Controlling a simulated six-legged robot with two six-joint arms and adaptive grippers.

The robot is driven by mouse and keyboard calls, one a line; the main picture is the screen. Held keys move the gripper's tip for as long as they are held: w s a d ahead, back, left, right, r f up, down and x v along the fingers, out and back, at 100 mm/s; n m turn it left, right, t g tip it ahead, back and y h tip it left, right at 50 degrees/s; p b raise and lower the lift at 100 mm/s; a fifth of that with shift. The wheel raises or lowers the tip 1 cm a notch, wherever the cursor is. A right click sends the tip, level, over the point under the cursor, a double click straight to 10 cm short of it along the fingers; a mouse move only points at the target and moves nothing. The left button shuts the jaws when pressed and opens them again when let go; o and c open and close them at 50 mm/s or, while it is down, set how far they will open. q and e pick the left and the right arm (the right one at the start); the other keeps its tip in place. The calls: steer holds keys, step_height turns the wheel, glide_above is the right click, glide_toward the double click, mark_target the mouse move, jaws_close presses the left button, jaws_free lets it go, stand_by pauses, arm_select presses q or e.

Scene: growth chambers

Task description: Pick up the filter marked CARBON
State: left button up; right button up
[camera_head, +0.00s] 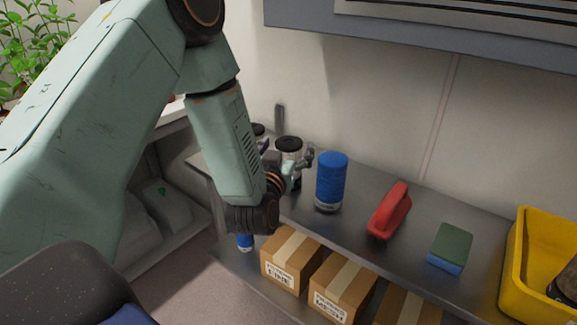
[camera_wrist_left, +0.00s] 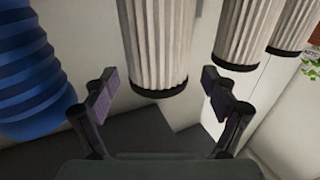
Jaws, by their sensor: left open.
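Pleated white filters with black end caps stand at the back left of the metal shelf. One filter (camera_head: 289,145) shows beside my left gripper (camera_head: 291,164), and another (camera_head: 258,130) is mostly hidden behind my arm. In the left wrist view, the nearest filter (camera_wrist_left: 158,45) lies between the lines of my open left fingers (camera_wrist_left: 160,95), with nothing gripped. Two more filters (camera_wrist_left: 240,40) stand to its right. A blue ribbed cylinder (camera_head: 331,178) stands to the right; it also shows in the left wrist view (camera_wrist_left: 30,75). No CARBON marking is readable. My right gripper is out of view.
A red-handled object (camera_head: 390,210), a green and blue sponge (camera_head: 450,247) and a yellow bin (camera_head: 535,235) are farther right on the shelf (camera_head: 405,255). Cardboard boxes (camera_head: 292,258) sit on the lower level. A wall stands behind. Gaps separate the objects on the right.

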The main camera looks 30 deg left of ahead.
arm_select(q)
steer(key=shift+x, duration=0.8)
steer(key=shift+c, duration=0.2)
steer(key=shift+d, duration=0.15)
steer(key=c, duration=1.7)
steer(key=shift+c, duration=0.2)
